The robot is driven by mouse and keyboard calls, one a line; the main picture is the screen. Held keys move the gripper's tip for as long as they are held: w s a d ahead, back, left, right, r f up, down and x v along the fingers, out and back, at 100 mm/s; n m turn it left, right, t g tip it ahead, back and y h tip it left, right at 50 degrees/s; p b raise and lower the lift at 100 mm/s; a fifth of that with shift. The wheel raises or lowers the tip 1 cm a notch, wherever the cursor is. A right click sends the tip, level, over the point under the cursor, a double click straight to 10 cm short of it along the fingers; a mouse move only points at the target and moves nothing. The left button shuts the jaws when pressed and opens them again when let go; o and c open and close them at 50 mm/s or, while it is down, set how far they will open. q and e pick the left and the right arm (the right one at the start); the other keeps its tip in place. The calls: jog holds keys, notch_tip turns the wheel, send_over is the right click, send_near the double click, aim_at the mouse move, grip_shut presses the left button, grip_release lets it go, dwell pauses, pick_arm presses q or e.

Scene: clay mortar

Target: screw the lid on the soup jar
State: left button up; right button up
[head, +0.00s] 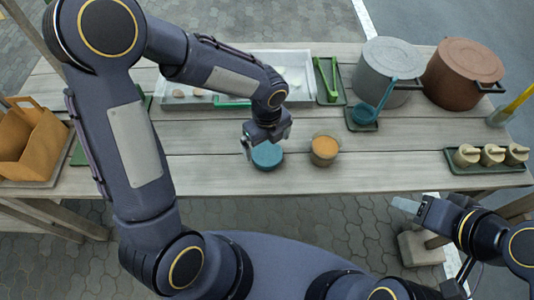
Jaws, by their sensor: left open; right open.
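The soup jar (324,150) stands upright and uncovered on the wooden table, with orange soup showing at its top. The teal lid (267,156) lies on the table to the left of the jar, a small gap apart from it. My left gripper (248,143) is open, pointing down at the lid's upper left edge. Its fingers are partly hidden by the wrist, and I cannot tell whether they touch the lid. My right gripper (408,205) is open and empty, off the table's front edge at the lower right.
A grey pot (385,68) and a brown pot (462,75) stand at the back right. A blue ladle (364,113) rests on a small dark tray. A green tray (485,166) holds several beige pieces. A white tray (180,88) lies behind my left arm.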

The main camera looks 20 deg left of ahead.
aim_at(268, 153)
pick_arm(q)
notch_tip(268, 153, down, 4)
jog(key=shift+f, duration=0.1)
dwell(0.4)
jog(key=c, duration=0.9)
jog(key=shift+c, duration=0.2)
